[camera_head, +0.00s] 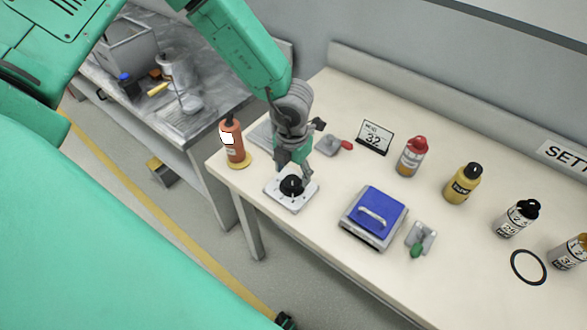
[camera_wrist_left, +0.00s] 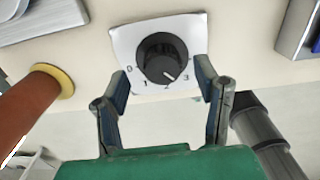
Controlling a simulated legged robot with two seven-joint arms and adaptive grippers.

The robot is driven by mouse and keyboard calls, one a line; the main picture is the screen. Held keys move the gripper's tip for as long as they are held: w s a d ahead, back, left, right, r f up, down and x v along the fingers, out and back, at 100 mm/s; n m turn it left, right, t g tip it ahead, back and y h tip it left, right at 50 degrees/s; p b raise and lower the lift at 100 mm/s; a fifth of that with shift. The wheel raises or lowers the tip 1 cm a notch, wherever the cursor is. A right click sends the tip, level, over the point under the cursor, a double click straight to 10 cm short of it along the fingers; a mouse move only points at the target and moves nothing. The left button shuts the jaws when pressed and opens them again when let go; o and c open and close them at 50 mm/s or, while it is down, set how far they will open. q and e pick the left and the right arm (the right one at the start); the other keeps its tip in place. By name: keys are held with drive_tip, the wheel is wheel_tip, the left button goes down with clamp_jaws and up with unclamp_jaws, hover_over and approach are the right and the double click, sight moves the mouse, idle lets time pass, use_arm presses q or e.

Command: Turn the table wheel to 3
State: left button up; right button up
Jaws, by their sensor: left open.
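The table wheel is a black round knob (camera_head: 291,185) on a white square plate (camera_head: 273,195), near the table's front edge. In the left wrist view, the knob (camera_wrist_left: 158,52) has a white pointer mark at its lower right, which seems to lie between the 2 and the 3. The plate (camera_wrist_left: 122,40) carries printed numbers 0 to 3. My left gripper (camera_head: 293,170) is just above the knob. In the left wrist view, its open fingers (camera_wrist_left: 162,82) stand either side of the knob's near side, with no clear contact. My right gripper is not in view.
An orange bottle (camera_head: 232,142) on a yellow base stands left of the plate. A blue-topped box with a handle (camera_head: 374,213) and a green-tipped lever (camera_head: 420,238) are to the right. A sign (camera_head: 375,138) and several bottles stand farther back and right.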

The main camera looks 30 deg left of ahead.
sight(293, 178)
use_arm(q)
wheel_tip(293, 178, up, 9)
drive_tip(key=shift+f, duration=0.15)
drive_tip(key=shift+w, duration=0.1)
idle(0.4)
